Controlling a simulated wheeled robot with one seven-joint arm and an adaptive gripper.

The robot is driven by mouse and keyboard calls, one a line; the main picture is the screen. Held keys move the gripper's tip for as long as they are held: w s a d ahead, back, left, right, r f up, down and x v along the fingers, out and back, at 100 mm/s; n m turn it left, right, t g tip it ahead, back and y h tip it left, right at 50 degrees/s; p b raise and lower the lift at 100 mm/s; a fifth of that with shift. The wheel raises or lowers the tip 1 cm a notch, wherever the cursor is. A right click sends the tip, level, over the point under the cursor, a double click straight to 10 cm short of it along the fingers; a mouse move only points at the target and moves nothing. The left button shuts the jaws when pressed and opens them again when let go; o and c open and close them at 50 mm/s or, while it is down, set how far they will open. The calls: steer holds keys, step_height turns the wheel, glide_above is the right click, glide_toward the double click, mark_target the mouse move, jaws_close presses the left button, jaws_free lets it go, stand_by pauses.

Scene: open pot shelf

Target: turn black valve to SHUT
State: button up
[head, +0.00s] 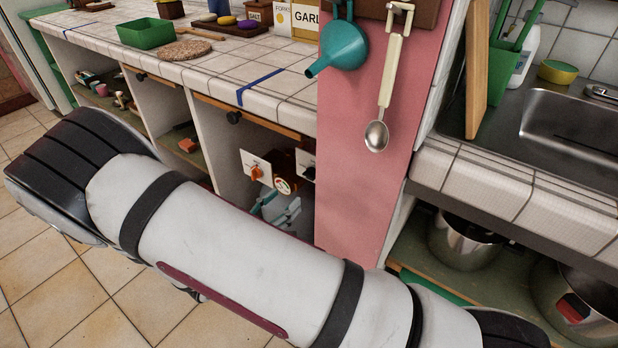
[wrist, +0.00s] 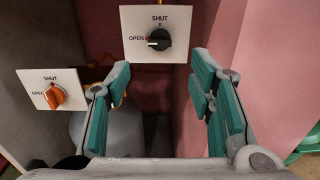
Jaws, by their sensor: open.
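The black valve (wrist: 159,39) is a round knob on a white plate at the top middle of the wrist view. SHUT is printed above the knob and OPEN to its left. The knob's pale mark points left, towards OPEN. In the head view the black valve (head: 308,172) shows only in part beside the pink panel. My gripper (wrist: 160,75) is open with teal finger pads apart and nothing between them. The knob appears just beyond and above the fingertips, in line with the gap, with no contact visible. My gripper also shows in the head view (head: 284,214).
An orange valve (wrist: 54,97) on its own white plate is left of my left finger. A grey rounded vessel (wrist: 140,130) stands below. Compartment walls close in on both sides. In the head view a teal funnel (head: 343,46) and a ladle (head: 385,90) hang on the pink panel.

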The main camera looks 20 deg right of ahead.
mark_target(311, 174)
steer(key=b+x, duration=0.2)
steer(key=x, duration=0.8)
steer(key=shift+w+d, duration=0.25)
steer(key=shift+d, duration=0.05)
steer(key=c, duration=1.2)
